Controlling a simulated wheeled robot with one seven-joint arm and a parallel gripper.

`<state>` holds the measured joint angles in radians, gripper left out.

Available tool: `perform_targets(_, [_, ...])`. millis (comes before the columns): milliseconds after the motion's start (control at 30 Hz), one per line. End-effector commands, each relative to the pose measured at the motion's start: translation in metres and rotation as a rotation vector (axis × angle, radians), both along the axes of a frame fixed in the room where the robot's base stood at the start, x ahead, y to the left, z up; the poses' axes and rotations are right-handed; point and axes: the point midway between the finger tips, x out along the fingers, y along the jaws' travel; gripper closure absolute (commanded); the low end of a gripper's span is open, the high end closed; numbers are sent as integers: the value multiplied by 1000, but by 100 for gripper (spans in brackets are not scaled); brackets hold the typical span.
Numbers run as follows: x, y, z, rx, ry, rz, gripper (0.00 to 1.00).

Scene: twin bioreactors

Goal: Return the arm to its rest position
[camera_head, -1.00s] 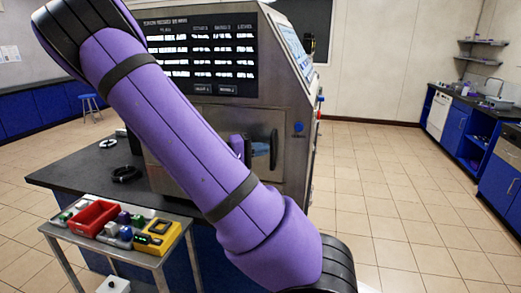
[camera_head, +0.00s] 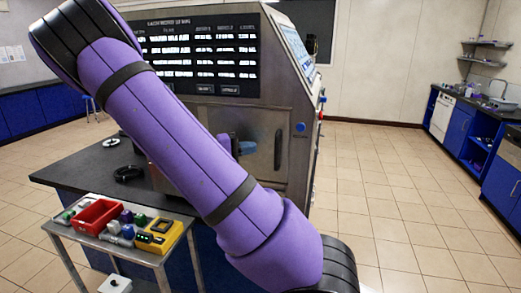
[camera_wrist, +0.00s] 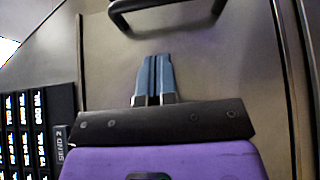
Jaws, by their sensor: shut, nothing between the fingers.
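My arm's purple links cross the head view from upper left to lower right. My gripper (camera_wrist: 153,80) shows in the wrist view with its two blue fingers together and nothing between them. In the head view, the blue fingers (camera_head: 243,147) show just past the edge of my arm, in front of the metal bioreactor cabinet (camera_head: 255,118). Most of my wrist is hidden behind my arm there. The dark door handle (camera_head: 278,150) is just right of the fingers in the head view. In the wrist view the handle (camera_wrist: 122,19) is beyond the fingertips, apart from them.
A small side table (camera_head: 150,258) holds a red bin (camera_head: 97,217), a yellow tray (camera_head: 172,238) and several small items. A black ring (camera_head: 128,174) lies on the dark counter (camera_head: 75,172). The tiled floor (camera_head: 405,205) at right is clear.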

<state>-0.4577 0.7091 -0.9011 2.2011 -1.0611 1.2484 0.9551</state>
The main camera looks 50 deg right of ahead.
Motion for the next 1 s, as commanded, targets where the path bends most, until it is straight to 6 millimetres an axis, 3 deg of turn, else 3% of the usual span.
perform_targets(200, [26, 38, 0, 1, -3, 5, 100])
perform_targets(400, [41, 61, 0, 0, 0, 4, 100])
perform_targets(800, [47, 70, 0, 2, -1, 2, 100])
perform_targets(1000, [36, 71, -2, 104, -29, -19, 100])
